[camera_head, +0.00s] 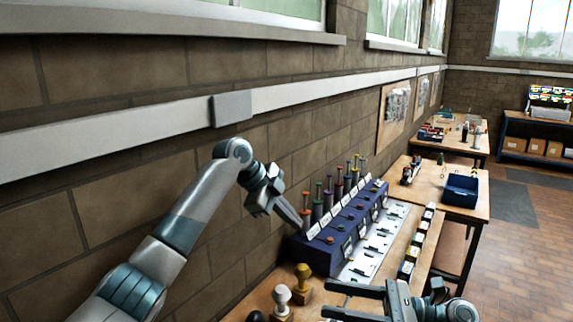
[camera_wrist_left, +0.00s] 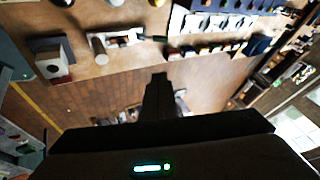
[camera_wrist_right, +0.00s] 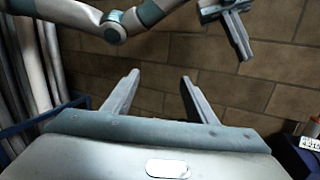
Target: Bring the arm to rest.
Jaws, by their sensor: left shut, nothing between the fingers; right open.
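My left arm (camera_head: 190,220) reaches in from the left. Its gripper (camera_head: 298,220) is shut and empty, pointing down and right, by the left end of the blue rack; I cannot tell whether it touches the rack. In the left wrist view its closed fingers (camera_wrist_left: 158,80) point toward the table. My right gripper (camera_head: 325,300) is open and empty at the bottom, in front of the stamps. In the right wrist view its fingers (camera_wrist_right: 160,76) stand wide apart with the brick wall beyond. My left gripper also shows there (camera_wrist_right: 244,50).
The blue rack (camera_head: 318,254) holds several coloured-handled stamps on the wooden table (camera_head: 255,300). A white-knobbed stamp (camera_head: 281,295) and a yellow one (camera_head: 303,275) stand before it. A blue bin (camera_head: 460,190) sits farther back. The brick wall (camera_head: 120,195) is close behind my left arm.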

